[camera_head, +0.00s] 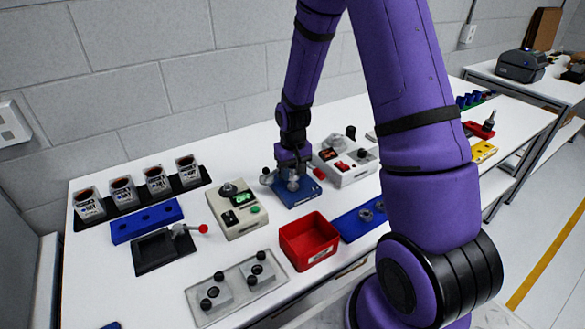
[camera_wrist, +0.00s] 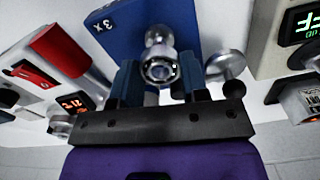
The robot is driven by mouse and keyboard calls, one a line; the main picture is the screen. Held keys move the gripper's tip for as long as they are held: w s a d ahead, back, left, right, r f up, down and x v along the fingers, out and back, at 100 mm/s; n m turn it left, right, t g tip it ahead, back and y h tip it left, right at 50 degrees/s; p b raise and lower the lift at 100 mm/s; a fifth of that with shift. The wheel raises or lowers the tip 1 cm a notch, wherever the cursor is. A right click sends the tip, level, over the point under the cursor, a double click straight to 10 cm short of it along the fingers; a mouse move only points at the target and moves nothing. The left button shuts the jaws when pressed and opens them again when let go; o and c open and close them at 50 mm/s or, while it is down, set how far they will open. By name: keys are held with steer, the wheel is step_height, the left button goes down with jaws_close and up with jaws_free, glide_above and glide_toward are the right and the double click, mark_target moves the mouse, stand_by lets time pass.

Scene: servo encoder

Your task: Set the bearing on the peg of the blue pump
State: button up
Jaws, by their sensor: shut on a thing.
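My gripper (camera_head: 293,181) is over the blue pump (camera_head: 300,198), a low blue block on the white table. In the wrist view, my gripper (camera_wrist: 160,78) is shut on the bearing (camera_wrist: 159,68), a silver ring with its open face toward the camera. A silver rounded peg (camera_wrist: 157,36) shows just behind the bearing. I cannot tell whether the bearing touches the peg or is around it. In the head view, the gripper hides the bearing and peg.
A red bin (camera_head: 309,242) and a blue tray (camera_head: 360,219) with silver rings are in front. A beige device (camera_head: 238,210) with a green display stands left, a white device (camera_head: 346,162) behind right. A silver part with a black knob (camera_wrist: 234,88) is close beside my gripper.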

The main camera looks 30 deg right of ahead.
steer(key=shift+f, duration=0.1)
steer(key=shift+f, duration=0.7)
steer(key=shift+f, duration=0.7)
stand_by(0.3)
steer(key=o, duration=1.3)
steer(key=shift+d, duration=0.1)
steer(key=shift+c, duration=0.3)
